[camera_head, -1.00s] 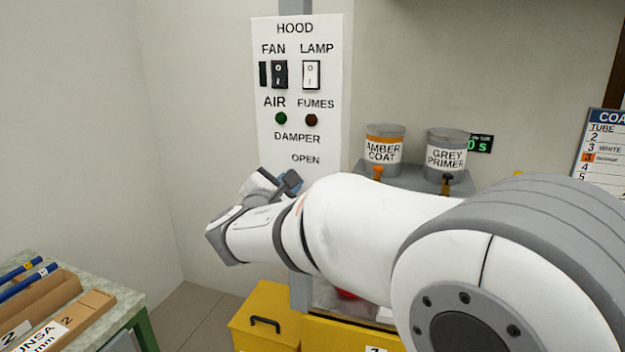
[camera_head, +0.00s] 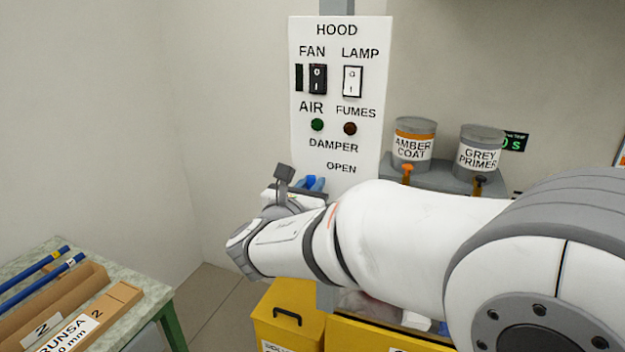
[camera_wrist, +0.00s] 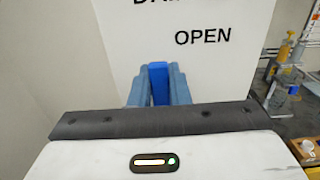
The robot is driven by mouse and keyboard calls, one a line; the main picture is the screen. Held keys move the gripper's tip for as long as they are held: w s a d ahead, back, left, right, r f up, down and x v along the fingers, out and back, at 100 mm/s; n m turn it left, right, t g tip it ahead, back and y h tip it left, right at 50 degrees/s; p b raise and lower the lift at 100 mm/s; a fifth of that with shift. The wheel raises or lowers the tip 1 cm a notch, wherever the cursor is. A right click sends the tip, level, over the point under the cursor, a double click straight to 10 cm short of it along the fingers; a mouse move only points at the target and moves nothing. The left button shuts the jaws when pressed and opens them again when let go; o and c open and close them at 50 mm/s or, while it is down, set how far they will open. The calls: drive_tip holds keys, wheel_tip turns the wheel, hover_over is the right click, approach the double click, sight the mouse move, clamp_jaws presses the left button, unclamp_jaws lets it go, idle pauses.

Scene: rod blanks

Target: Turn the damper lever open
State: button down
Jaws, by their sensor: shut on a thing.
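The hood panel (camera_head: 340,110) is a white board with the words DAMPER and OPEN low on it. The damper lever (camera_wrist: 159,84) shows in the wrist view as a blue piece, left of and below the word OPEN. My gripper (camera_wrist: 158,86) has its two pale blue fingers shut on the lever, one on each side. In the head view my gripper (camera_head: 312,184) is at the lower part of the panel, below the word DAMPER. My wrist and the fingers hide most of the lever and the panel's lower end there.
Amber coat (camera_head: 413,146) and grey primer (camera_head: 481,153) cans stand on a grey shelf right of the panel. A yellow bin (camera_head: 285,318) is below my arm. A bench (camera_head: 120,280) with blue rods and cardboard trays is at the lower left. The left wall is bare.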

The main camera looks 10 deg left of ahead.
drive_tip(key=shift+r, duration=0.2)
drive_tip(key=c, duration=1.8)
unclamp_jaws()
drive_tip(key=shift+o, duration=1.4)
drive_tip(key=shift+w+f, duration=0.1)
drive_tip(key=shift+w, duration=0.1)
drive_tip(key=shift+o, duration=0.8)
drive_tip(key=shift+s, duration=0.15)
drive_tip(key=shift+f, duration=0.1)
drive_tip(key=s+a+b, duration=0.1)
drive_tip(key=s, duration=0.6)
drive_tip(key=shift+s+a, duration=0.2)
drive_tip(key=shift+s, duration=0.15)
